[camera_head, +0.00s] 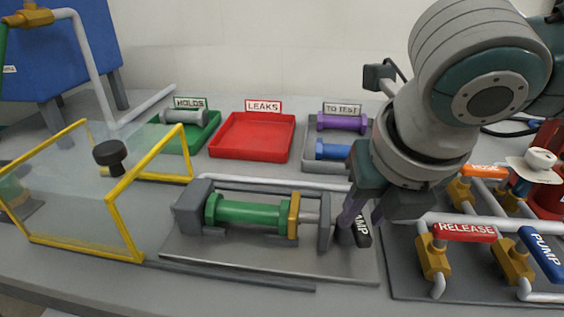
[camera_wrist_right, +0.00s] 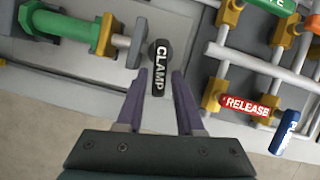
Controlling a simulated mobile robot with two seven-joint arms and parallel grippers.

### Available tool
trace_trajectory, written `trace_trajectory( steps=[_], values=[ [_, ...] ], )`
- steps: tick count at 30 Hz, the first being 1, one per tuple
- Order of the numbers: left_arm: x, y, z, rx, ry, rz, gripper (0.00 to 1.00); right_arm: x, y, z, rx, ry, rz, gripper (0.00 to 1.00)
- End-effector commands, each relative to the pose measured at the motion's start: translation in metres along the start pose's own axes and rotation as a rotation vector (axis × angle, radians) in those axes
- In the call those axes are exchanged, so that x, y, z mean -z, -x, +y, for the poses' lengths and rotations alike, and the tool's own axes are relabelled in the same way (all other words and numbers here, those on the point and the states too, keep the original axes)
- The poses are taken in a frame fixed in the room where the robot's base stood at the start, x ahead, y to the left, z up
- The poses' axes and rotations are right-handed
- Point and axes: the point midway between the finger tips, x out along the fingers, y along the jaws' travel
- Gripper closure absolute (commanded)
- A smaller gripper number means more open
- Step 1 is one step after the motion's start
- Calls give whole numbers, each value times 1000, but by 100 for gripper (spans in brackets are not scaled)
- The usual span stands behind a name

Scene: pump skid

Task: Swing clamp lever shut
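The black clamp lever (camera_wrist_right: 159,68), marked CLAMP, stands at the right end of the clamp fixture (camera_head: 180,247). In the head view the lever (camera_head: 362,228) is partly hidden by my right gripper (camera_head: 362,218). In the right wrist view my right gripper (camera_wrist_right: 158,82) is open, with its two purple fingers apart on either side of the lever's lower end; I cannot tell whether they touch it. A green cylinder (camera_head: 247,215) lies in the fixture between a grey block and a grey plate (camera_head: 324,223). My left gripper is not in view.
A yellow-framed clear guard (camera_head: 112,215) stands at the left. Behind are a green HOLDS tray (camera_head: 212,128), a red LEAKS tray (camera_head: 252,157) and a grey TO TEST tray (camera_head: 311,162) with cylinders. RELEASE (camera_head: 465,231) and PUMP (camera_head: 540,254) valve handles stand close on the right.

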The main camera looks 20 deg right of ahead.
Motion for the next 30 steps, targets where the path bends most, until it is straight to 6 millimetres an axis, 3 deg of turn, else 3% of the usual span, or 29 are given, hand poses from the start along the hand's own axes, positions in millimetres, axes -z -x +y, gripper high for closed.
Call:
trace_trajectory(
  steps=[11,21,30],
  values=[
    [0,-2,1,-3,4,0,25,0,-9,0,-1,0,0,64],
    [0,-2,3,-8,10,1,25,0,-9,0,0,0,0,100],
    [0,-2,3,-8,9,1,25,0,-9,0,0,-1,0,100]
  ],
)
